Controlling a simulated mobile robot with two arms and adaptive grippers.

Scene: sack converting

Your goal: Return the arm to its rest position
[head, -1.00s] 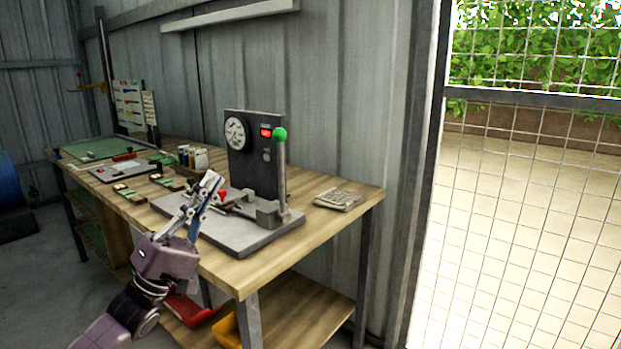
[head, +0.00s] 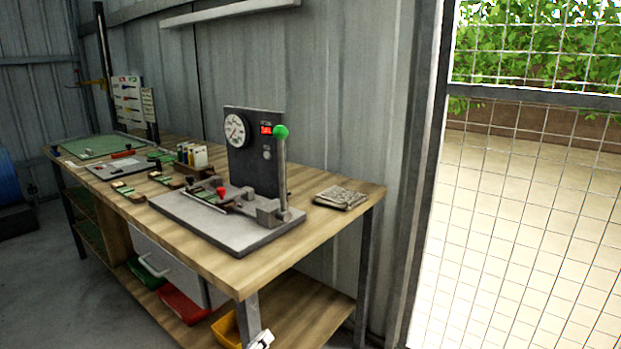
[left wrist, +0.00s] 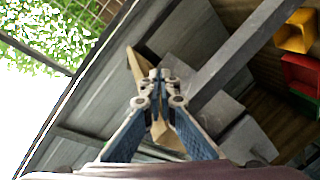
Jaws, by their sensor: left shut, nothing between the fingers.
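My left gripper (head: 261,339) shows only as a small pale tip at the bottom edge of the head view, low in front of the workbench's front leg. The rest of that arm is out of the head view. In the left wrist view the left gripper (left wrist: 158,76) is shut, its fingertips together with nothing between them. It is apart from the bench. My right gripper is in neither view.
Red (head: 184,305) and yellow bins (head: 226,328) sit on the lower shelf. A mesh fence (head: 535,230) stands right.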

